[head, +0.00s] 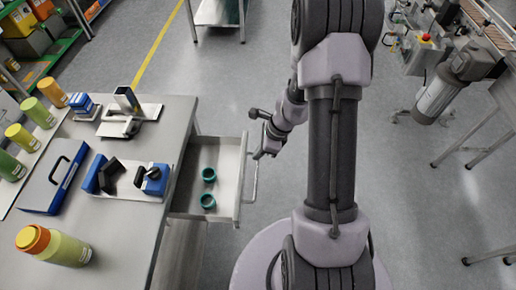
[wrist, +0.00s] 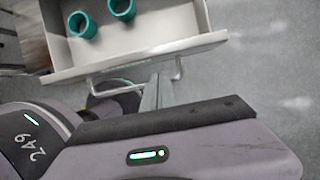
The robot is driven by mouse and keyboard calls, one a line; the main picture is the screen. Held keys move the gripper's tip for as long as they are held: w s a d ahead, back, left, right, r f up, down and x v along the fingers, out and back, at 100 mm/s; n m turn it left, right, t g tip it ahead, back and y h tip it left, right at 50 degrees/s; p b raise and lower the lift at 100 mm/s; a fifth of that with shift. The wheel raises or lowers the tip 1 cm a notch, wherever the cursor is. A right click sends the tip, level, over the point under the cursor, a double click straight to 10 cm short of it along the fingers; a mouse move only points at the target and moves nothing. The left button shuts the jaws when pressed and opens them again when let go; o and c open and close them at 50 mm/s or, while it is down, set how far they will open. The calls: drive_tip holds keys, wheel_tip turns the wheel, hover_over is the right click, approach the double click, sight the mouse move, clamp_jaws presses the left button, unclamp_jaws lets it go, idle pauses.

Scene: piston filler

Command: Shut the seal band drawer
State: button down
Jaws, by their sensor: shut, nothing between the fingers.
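The seal band drawer (head: 218,212) stands pulled out from the right side of the workbench. Two teal seal bands (head: 208,174) lie in it. Its bar handle (head: 252,178) runs along the outer front. In the wrist view the drawer front (wrist: 140,57), the handle (wrist: 179,70) and the teal bands (wrist: 82,24) fill the upper left. My gripper (head: 260,154) is shut and empty, beside the far end of the handle. In the wrist view its fingers (wrist: 157,92) overlap the middle of the handle. I cannot tell whether they touch it.
Open floor (head: 225,85) lies beyond the drawer. A conveyor machine stands at the far right.

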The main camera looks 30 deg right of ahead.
drive_tip(key=b+x, duration=0.2)
drive_tip(key=x, duration=0.3)
drive_tip(key=shift+a, duration=0.1)
drive_tip(key=p, duration=0.5)
hover_over(194, 164)
drive_tip(key=shift+s+r, duration=0.1)
drive_tip(key=shift+s, duration=0.05)
drive_tip(key=shift+a, duration=0.1)
drive_tip(key=shift+r+p, duration=0.2)
drive_tip(key=shift+p, duration=0.15)
